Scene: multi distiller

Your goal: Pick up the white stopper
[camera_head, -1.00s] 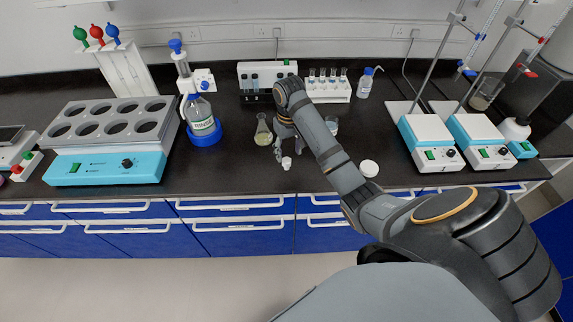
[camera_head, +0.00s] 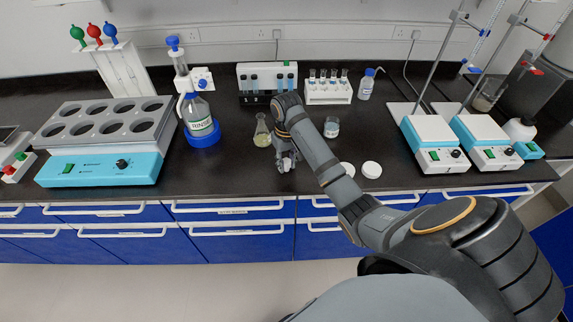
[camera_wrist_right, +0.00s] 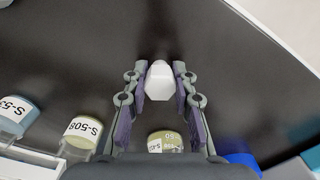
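The white stopper (camera_wrist_right: 159,82) is near the middle of the right wrist view, on or just above the black bench top. My right gripper (camera_wrist_right: 161,72) has one fingertip close against each side of it, with no clear gap. In the head view my right gripper (camera_head: 286,162) is low near the bench's front edge, and the white stopper (camera_head: 286,164) shows only partly between its fingers. Whether the stopper still touches the bench is hard to tell. My left gripper is in neither view.
A conical flask (camera_head: 262,136) stands just behind and left of my right gripper. White caps (camera_head: 371,169) lie to the right. Tube racks (camera_head: 328,92) stand behind.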

